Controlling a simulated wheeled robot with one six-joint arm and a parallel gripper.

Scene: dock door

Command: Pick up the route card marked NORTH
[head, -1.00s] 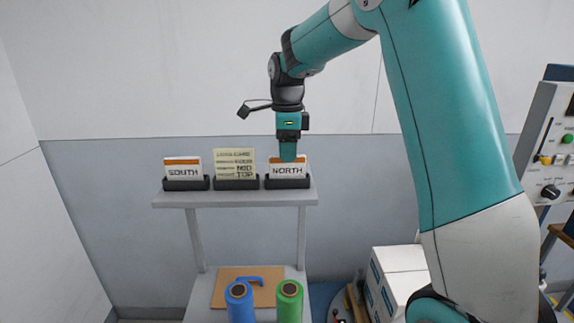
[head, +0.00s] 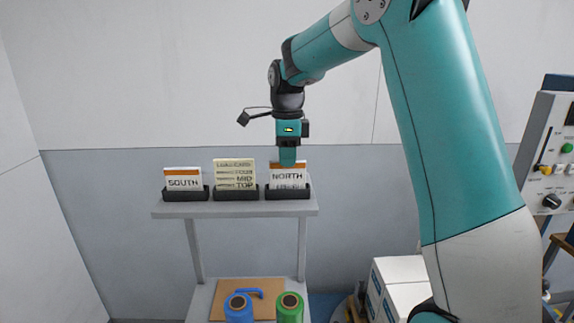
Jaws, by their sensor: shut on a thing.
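The NORTH route card (head: 288,178) is white with an orange top band. It stands upright at the right holder (head: 288,194) on the grey shelf, and more of its face shows above the holder, including a second printed line. My gripper (head: 287,162) points down and is shut on the top edge of this card. Its fingers cover part of the orange band. I cannot tell whether the card's lower edge is clear of the holder.
The SOUTH card (head: 183,181) stands in the left holder and a cream list card (head: 234,173) in the middle one, close beside. Below the shelf (head: 235,208) are a blue roll (head: 238,308), a green roll (head: 289,308) and a brown board (head: 220,299). White boxes (head: 400,270) stand lower right.

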